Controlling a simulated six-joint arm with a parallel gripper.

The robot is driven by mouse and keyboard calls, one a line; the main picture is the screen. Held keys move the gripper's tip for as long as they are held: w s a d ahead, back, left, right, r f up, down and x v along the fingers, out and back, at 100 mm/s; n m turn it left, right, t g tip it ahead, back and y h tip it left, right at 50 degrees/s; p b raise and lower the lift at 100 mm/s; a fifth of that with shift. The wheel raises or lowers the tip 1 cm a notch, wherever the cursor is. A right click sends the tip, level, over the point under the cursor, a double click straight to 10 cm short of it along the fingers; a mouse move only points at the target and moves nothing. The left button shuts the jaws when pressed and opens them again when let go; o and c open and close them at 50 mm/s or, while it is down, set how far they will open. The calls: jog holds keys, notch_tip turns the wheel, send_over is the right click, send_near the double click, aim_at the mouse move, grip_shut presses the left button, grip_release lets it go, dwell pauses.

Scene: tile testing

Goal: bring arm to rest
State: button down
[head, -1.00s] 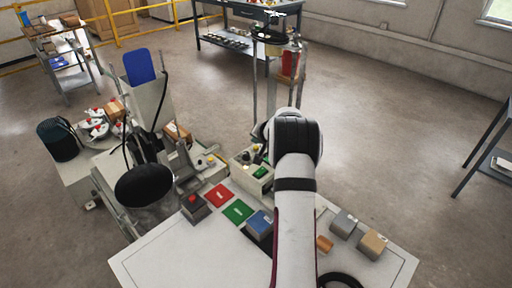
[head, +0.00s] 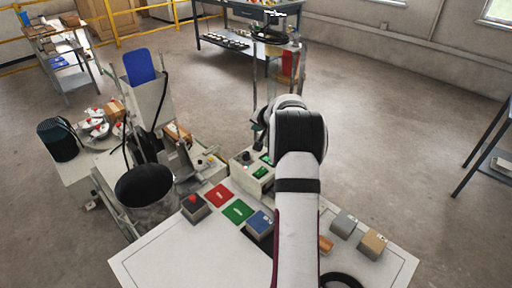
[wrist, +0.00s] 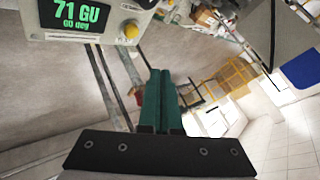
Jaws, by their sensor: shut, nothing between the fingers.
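My arm (head: 298,220) rises from the front of the white table and bends at a black-banded joint in the head view. A meter (wrist: 85,18) with a lit display reading "71 GU" and a yellow knob shows at the top left of the wrist view.
On the table (head: 150,262) are a red-button box (head: 195,207), a red tile (head: 218,195), a green tile (head: 238,212), and a blue block (head: 260,222). Grey (head: 343,223) and tan (head: 373,243) blocks stand right of my arm. A metal drum (head: 146,187) stands left; open floor lies right.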

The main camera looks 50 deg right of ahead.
dwell(0.4)
jog(key=s+a+r+n+g+y, duration=0.1)
jog(key=a+r+n+y, duration=0.15)
jog(key=a, duration=0.95)
jog(key=s+a+r+n+y, duration=0.15)
jog(key=a+r, duration=0.25)
jog(key=a, duration=0.8)
jog(key=s+a+r+n+g+y, duration=0.25)
jog(key=s+a, duration=0.65)
jog(key=a, duration=0.5)
jog(key=s+a+f+g, duration=0.1)
jog(key=s+a, duration=0.1)
jog(key=s, duration=0.5)
jog(key=s+a+f+n+g, duration=0.1)
jog(key=s+a+f+g, duration=0.1)
jog(key=s, duration=0.6)
jog(key=s+a+f+g, duration=0.1)
jog(key=s+a, duration=0.3)
jog(key=s, duration=0.4)
jog(key=shift+f+n+g+h, duration=0.35)
jog(key=shift+g+h, duration=0.1)
jog(key=shift+g, duration=0.1)
